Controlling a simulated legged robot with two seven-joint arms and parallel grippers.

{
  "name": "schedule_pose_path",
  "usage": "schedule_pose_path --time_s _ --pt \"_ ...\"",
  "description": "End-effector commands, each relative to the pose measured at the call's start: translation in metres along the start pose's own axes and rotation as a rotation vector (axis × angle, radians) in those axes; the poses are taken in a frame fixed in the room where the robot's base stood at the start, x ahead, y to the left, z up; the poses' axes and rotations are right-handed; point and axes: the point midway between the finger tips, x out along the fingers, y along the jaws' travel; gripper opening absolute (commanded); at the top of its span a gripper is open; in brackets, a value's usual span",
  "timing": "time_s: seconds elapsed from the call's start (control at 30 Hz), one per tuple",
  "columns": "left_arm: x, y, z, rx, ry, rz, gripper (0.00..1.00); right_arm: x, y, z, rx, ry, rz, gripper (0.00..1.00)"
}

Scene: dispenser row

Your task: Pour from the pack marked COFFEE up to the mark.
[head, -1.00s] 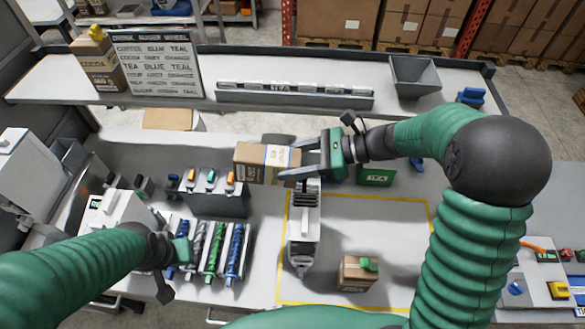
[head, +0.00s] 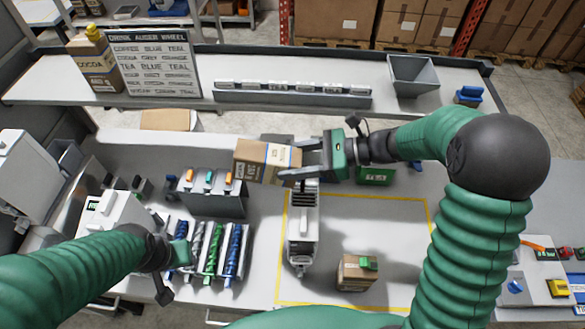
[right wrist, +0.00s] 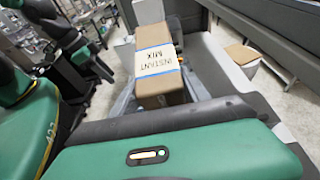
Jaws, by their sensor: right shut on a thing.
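A brown pack (head: 262,163) with a pale label band is held on its side, over the bench and near the back end of a white dispenser (head: 302,225). Its label reads INSTANT MIX in the right wrist view (right wrist: 160,62); the sideways print in the head view is too small to read. My right gripper (head: 300,162) is shut on the pack from the right. My left gripper (head: 172,262) is low at left, beside the coloured augers; its fingers are not clear. No stream, fill level or mark can be made out.
A COCOA pack (head: 97,68) and a printed sign (head: 150,65) stand on the back shelf, with a grey hopper (head: 415,75) at right. Augers (head: 212,250) lie left of the dispenser. A small brown box (head: 357,272) stands inside the yellow outline, with bare surface around it.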

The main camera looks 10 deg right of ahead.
Motion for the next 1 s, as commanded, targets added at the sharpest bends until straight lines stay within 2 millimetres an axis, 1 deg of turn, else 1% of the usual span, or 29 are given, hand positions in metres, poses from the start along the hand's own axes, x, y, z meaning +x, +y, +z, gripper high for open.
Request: schedule_pose_path --time_s 1.0 --pt "0.002 0.0 0.0004 0.0 0.0 0.0 0.36 -0.0047 -0.0002 -0.0016 0.0 -0.071 -0.001 0.0"
